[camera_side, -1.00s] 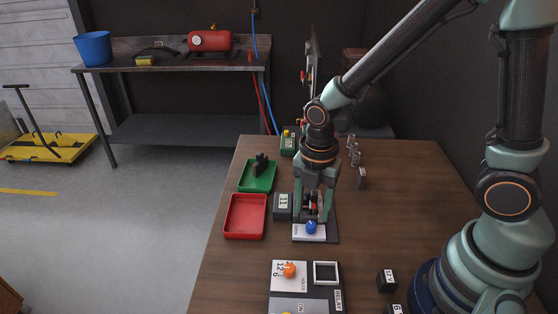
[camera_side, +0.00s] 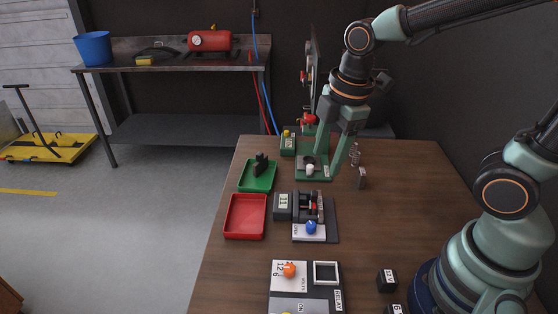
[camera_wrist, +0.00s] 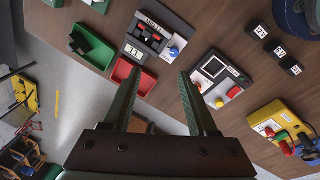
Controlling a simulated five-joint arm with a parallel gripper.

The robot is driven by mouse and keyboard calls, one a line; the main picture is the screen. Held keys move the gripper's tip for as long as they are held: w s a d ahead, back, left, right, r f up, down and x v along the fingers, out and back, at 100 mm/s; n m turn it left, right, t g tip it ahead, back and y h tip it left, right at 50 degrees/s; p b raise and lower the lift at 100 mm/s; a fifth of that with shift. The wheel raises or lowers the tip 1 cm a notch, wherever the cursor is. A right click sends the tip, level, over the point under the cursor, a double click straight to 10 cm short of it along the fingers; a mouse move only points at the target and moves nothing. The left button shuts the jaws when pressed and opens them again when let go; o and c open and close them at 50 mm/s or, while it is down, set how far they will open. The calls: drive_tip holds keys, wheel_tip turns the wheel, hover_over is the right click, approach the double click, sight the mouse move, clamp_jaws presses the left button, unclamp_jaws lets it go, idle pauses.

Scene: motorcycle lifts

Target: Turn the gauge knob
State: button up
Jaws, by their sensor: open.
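A green board (camera_side: 315,176) with a small pale knob (camera_side: 310,169) and a dark round part behind it stands at the far end of the bench in the side view. Its label is too small to read, so I cannot be sure that this is the gauge knob. My gripper (camera_side: 328,162) is open and empty, pointing down above the board's right part; its fingers partly cover the board. I cannot tell whether they touch it. The gripper also shows in the wrist view (camera_wrist: 160,76), with nothing between its fingers.
Nearer are a dark unit with a blue knob (camera_side: 311,227), a panel with an orange knob (camera_side: 289,270), a red tray (camera_side: 230,217) and a green tray (camera_side: 246,187). A small grey block (camera_side: 362,178) stands to the right.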

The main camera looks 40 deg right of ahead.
drive_tip(key=s+d+r+m+t, duration=0.2)
drive_tip(key=d+r+m+t, duration=0.1)
drive_tip(key=m, duration=1.1)
wheel_tip(320, 180, up, 3)
drive_tip(key=shift+d+f+t, duration=0.15)
drive_tip(key=shift+d+t, duration=0.15)
drive_tip(key=shift+d, duration=0.6)
drive_tip(key=shift+m, duration=0.3)
drive_tip(key=shift+w, duration=0.1)
drive_tip(key=shift+c, duration=1.3)
drive_tip(key=m+g, duration=0.2)
drive_tip(key=g, duration=0.4)
hover_over(312, 224)
wheel_tip(312, 224, down, 10)
wheel_tip(312, 224, down, 12)
drive_tip(key=shift+r, duration=0.1)
